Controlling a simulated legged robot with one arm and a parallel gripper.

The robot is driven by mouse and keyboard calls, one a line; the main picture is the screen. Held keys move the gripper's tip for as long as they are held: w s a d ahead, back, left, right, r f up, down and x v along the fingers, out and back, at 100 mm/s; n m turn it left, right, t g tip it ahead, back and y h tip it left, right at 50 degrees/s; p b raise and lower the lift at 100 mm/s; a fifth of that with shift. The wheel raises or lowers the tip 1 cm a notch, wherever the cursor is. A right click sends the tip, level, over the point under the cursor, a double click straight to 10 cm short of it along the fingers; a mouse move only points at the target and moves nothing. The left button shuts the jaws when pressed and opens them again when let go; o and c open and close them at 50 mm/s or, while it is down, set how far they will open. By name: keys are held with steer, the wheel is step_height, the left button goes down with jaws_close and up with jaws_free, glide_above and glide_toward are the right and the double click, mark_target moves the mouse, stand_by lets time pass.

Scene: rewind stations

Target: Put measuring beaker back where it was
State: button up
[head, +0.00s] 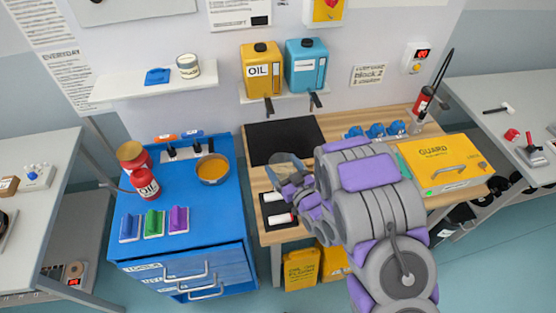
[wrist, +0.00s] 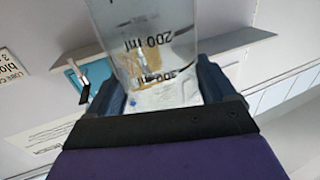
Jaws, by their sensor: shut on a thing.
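The clear measuring beaker (wrist: 150,35) fills the middle of the wrist view, with black "200 ml" and "300 ml" marks. My gripper (wrist: 162,88) is shut on it, one dark finger on each side. In the head view the beaker (head: 284,160) shows at the end of my arm, over the wooden workbench near the black mat (head: 268,137). My gripper (head: 296,183) is partly hidden there by my arm. I cannot tell how far above the bench the beaker is.
A blue cabinet (head: 130,236) left of the bench holds red cans (head: 145,184), a bowl (head: 212,169) and coloured blocks. Yellow and blue oil containers (head: 261,70) stand on a wall shelf. A yellow guard box (head: 442,160) occupies the bench's right. The black mat looks bare.

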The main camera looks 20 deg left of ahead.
steer(key=shift+w+d+f+b, duration=0.15)
steer(key=shift+w+b, duration=0.05)
steer(key=shift+b, duration=0.95)
steer(key=a+b, duration=0.1)
steer(key=b, duration=0.1)
steer(key=a+b, duration=0.1)
steer(key=b, duration=0.1)
steer(key=shift+w+f+b, duration=0.2)
steer(key=shift+b, duration=0.1)
steer(key=shift+w+d+r+b, duration=0.1)
steer(key=shift+w+b, duration=0.1)
steer(key=shift+b, duration=0.1)
steer(key=w+a+f+b, duration=0.1)
steer(key=w, duration=0.1)
steer(key=w+f+b, duration=0.1)
steer(key=w, duration=0.1)
steer(key=w+a+f, duration=0.1)
steer(key=w, duration=0.1)
steer(key=shift+w+a+f+b, duration=0.3)
steer(key=shift+w+f+b, duration=0.1)
steer(key=shift+a+f, duration=0.2)
steer(key=shift+f, duration=0.4)
